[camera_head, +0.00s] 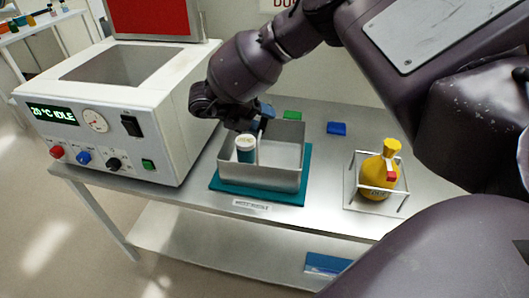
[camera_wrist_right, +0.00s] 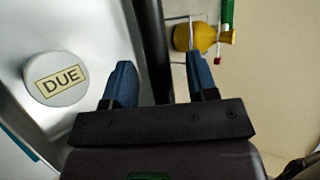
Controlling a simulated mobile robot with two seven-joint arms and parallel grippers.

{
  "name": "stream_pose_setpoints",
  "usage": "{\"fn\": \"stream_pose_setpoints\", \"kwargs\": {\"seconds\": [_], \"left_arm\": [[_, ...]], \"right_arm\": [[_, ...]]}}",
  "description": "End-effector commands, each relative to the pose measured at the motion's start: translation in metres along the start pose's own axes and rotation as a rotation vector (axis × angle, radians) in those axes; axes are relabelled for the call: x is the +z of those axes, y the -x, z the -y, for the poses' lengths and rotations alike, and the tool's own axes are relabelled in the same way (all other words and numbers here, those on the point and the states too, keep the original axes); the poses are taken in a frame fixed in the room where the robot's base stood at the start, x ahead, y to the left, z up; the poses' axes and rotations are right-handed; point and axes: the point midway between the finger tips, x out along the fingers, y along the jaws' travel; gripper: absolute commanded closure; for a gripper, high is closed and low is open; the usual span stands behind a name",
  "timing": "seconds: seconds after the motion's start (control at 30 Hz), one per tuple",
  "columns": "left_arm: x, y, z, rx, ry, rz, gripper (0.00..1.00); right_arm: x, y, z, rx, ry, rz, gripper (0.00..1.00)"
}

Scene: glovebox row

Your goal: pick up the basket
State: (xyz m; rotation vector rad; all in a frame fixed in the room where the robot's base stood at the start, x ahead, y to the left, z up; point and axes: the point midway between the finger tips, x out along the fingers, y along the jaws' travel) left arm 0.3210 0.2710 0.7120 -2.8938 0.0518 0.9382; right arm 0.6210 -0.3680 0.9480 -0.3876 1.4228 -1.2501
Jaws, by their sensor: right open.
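The grey metal basket (camera_head: 278,175) stands on a teal mat (camera_head: 230,190) on the bench. My left gripper is not in view.
A white bath unit (camera_head: 110,110) with a dial and knobs stands left of the basket. A yellow bottle (camera_head: 378,172) stands in a wire rack to the right. Green (camera_head: 292,115) and blue (camera_head: 337,128) items lie behind. The bench front is mostly clear.

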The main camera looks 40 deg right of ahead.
Motion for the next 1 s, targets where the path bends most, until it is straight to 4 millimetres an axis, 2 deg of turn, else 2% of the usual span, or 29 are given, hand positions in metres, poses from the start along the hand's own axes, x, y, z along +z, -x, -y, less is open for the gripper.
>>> {"fn": "stream_pose_setpoints", "kwargs": {"seconds": [0.07, 0.4, 0.87, 1.0], "left_arm": [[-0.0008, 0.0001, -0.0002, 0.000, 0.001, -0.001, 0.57], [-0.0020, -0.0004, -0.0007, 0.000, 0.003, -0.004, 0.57], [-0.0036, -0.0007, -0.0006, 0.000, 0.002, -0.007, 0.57], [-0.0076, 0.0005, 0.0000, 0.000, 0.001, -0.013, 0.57]], "right_arm": [[0.0002, 0.0006, 0.0002, 0.001, 0.000, 0.000, 0.49], [0.0002, 0.0010, 0.0001, 0.001, 0.000, 0.000, 1.00], [0.0010, 0.0022, 0.0015, 0.001, -0.002, 0.001, 1.00], [0.0033, 0.0073, 0.0095, 0.003, -0.004, 0.002, 1.00]]}}
